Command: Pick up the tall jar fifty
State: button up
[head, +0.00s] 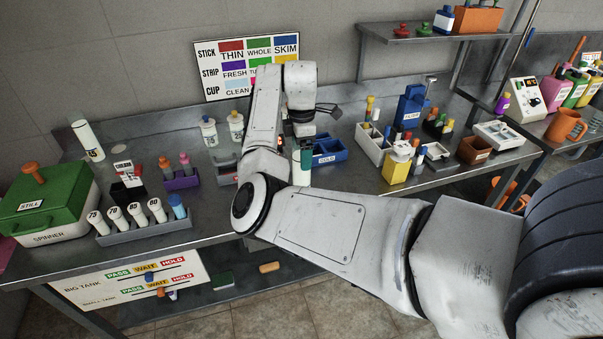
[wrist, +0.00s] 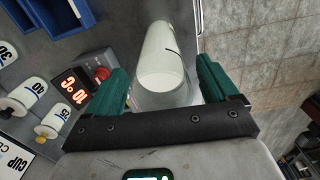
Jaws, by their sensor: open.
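A tall white cylindrical jar (wrist: 165,45) stands between the two green fingers of my gripper (wrist: 164,78) in the wrist view. My gripper is open, with the fingers on either side of the jar. A dark mark shows on its side, but I cannot read a number. In the head view my gripper (head: 303,156) is over the middle front of the bench, and my arm hides most of what is there. Another tall white jar (head: 87,141) stands at the back left; its label seems to read 45.
A small device with a red display (wrist: 75,90) and several white bottles are left of the gripper in the wrist view. A blue bin (head: 330,152) is just right of it in the head view. A rack of white jars (head: 145,232) and a green spinner (head: 50,205) stand left.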

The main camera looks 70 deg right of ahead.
jog(key=shift+f, duration=0.1)
jog(key=shift+c, duration=0.3)
grip_shut()
dwell(0.4)
